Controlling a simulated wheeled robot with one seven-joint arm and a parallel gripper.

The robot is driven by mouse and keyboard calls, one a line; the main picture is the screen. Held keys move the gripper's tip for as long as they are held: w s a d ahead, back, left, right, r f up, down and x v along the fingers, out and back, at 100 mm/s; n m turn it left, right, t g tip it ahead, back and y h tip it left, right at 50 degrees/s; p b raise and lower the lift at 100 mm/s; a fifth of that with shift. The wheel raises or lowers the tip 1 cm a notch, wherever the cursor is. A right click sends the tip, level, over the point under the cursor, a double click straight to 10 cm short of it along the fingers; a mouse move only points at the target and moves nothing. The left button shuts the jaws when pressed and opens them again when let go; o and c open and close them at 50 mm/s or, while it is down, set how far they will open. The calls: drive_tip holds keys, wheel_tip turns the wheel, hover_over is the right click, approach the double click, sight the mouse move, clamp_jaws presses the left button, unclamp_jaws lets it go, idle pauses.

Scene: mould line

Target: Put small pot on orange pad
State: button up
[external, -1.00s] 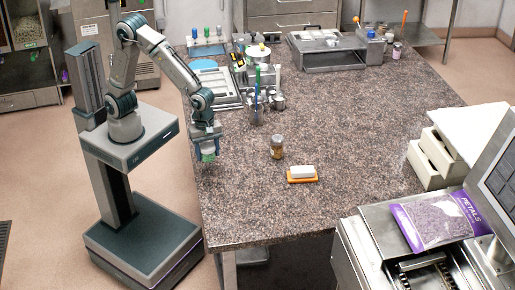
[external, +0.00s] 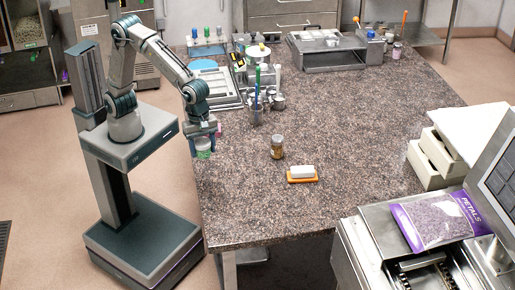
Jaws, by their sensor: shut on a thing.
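My gripper (external: 204,137) is at the left edge of the speckled table, with its fingers pointing down. It is shut on a small pot with a pale top and green lower part (external: 203,150), which looks held above table level. The orange pad (external: 291,180) lies on the table to the right of my gripper and nearer the front.
A jar with a brownish body (external: 277,150) stands on the table between my gripper and the pad. The table's (external: 350,120) middle and right are clear.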

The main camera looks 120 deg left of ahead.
drive_tip(key=w+a+r+p, duration=0.2)
drive_tip(key=w+a, duration=0.2)
drive_tip(key=w, duration=0.8)
drive_tip(key=p, duration=0.7)
hover_over(296, 171)
drive_tip(key=f, duration=0.6)
drive_tip(key=shift+s+a+f, duration=0.15)
drive_tip(key=shift+s+f, duration=0.15)
drive_tip(key=shift+f, duration=0.1)
drive_tip(key=shift+f+p, duration=0.8)
drive_tip(key=shift+f, duration=1.3)
drive_tip(key=shift+f, duration=0.15)
drive_tip(key=o, duration=1)
drive_tip(key=shift+o, duration=0.2)
